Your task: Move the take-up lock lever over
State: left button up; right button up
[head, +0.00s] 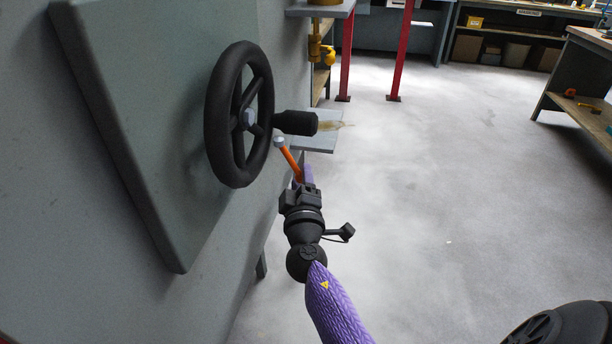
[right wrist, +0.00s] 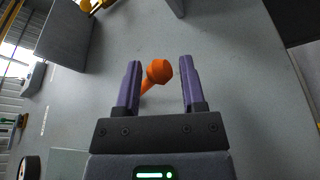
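The lock lever (head: 289,159) is an orange bar with a pale knob at its upper end. In the right wrist view, the lever's orange faceted end (right wrist: 158,71) lies between the two purple fingers of my right gripper (right wrist: 159,64). The fingers are apart, with a gap on each side of the orange end. My left gripper is not in view.
The black handwheel (head: 239,115) and its black handle (head: 296,123) stand out just above the lever. A grey plate (head: 322,142) lies behind the handle. Red posts (head: 402,50) and workbenches stand farther back. The floor to the right is clear.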

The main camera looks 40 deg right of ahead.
jog(key=shift+d+f, duration=0.1)
jog(key=shift+f, duration=0.05)
jog(key=shift+c, duration=1.2)
jog(key=shift+s+a, duration=0.15)
jog(key=shift+a, duration=0.05)
jog(key=shift+c, duration=1.8)
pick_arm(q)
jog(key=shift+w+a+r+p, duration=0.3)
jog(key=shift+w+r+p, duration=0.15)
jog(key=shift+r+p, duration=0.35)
pick_arm(e)
jog(key=shift+s+d+r, duration=0.65)
jog(key=shift+s+r, duration=0.1)
jog(key=shift+r, duration=0.2)
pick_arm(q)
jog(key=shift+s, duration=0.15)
pick_arm(e)
jog(key=shift+r, duration=0.1)
